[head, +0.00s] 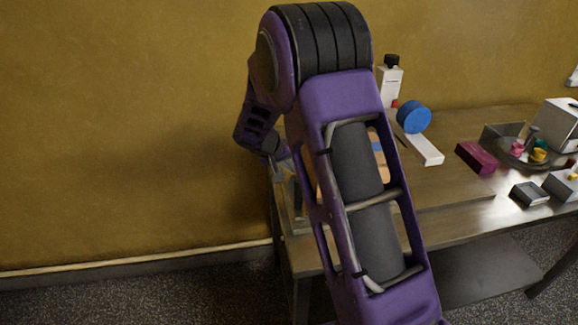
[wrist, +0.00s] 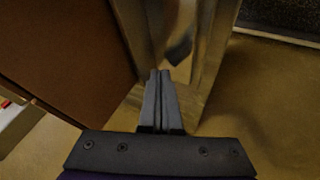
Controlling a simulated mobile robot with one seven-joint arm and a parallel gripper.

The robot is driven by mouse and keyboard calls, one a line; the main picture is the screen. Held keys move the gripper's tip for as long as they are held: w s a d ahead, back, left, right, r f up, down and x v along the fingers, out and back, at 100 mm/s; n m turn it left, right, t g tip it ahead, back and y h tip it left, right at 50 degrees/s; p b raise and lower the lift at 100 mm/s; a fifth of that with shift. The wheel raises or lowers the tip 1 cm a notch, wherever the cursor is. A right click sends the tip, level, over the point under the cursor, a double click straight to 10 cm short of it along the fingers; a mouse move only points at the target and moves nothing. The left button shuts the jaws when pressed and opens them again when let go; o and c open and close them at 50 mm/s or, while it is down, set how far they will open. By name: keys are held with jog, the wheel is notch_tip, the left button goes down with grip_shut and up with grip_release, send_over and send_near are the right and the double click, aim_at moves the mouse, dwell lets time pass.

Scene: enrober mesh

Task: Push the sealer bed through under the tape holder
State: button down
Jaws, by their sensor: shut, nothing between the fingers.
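My gripper is shut and empty in the wrist view (wrist: 160,76), its two fingers together and pointing at a metal edge or frame (wrist: 200,85). A large brown flat surface (wrist: 65,50) lies left of the fingers; I cannot tell if it is the sealer bed. In the head view my purple arm hides much of the table's left end, and my gripper is hard to make out there. A blue roll (head: 413,117), probably on the tape holder, stands behind the arm with a white bar (head: 425,149) in front. An orange-brown piece (head: 381,160) shows partly behind my arm.
The metal table (head: 450,215) runs to the right. A white bottle (head: 390,88) stands at the back. A maroon block (head: 477,157), a grey tray (head: 500,135) with small coloured pieces and grey boxes (head: 529,194) stand right. Open floor lies left of the table.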

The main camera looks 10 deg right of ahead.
jog(key=d+b, duration=0.4)
jog(key=d, duration=1.9)
jog(key=shift+d, duration=0.15)
